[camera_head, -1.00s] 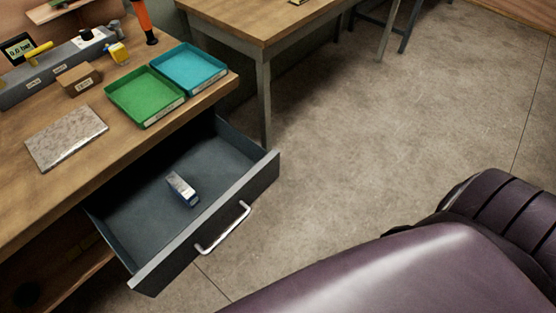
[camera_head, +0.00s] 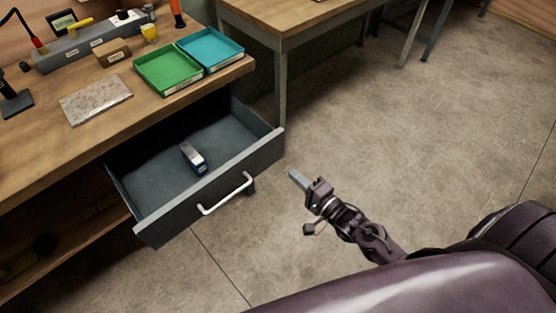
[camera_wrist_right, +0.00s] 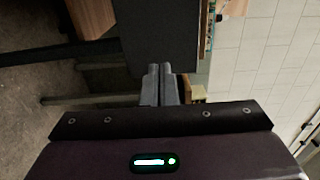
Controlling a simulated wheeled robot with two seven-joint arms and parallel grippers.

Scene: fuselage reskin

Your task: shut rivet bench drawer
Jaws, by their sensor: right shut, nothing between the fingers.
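The rivet bench drawer (camera_head: 222,192) is pulled well out of the wooden bench, with its grey front and silver handle (camera_head: 227,194) facing the floor. A small blue and white box (camera_head: 193,157) lies inside it. My right gripper (camera_head: 294,178) is to the right of the drawer front, apart from it, with its fingers pointing left toward it. In the right wrist view its fingers (camera_wrist_right: 161,84) are together with nothing between them, and a dark grey panel (camera_wrist_right: 160,38) is ahead of them. My left gripper is not in view.
On the bench top (camera_head: 60,140) are a green tray (camera_head: 168,82), a blue tray (camera_head: 209,62), a metal plate (camera_head: 95,99) and a cardboard box (camera_head: 113,52). A second table (camera_head: 285,22) stands behind. The floor to the right is clear.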

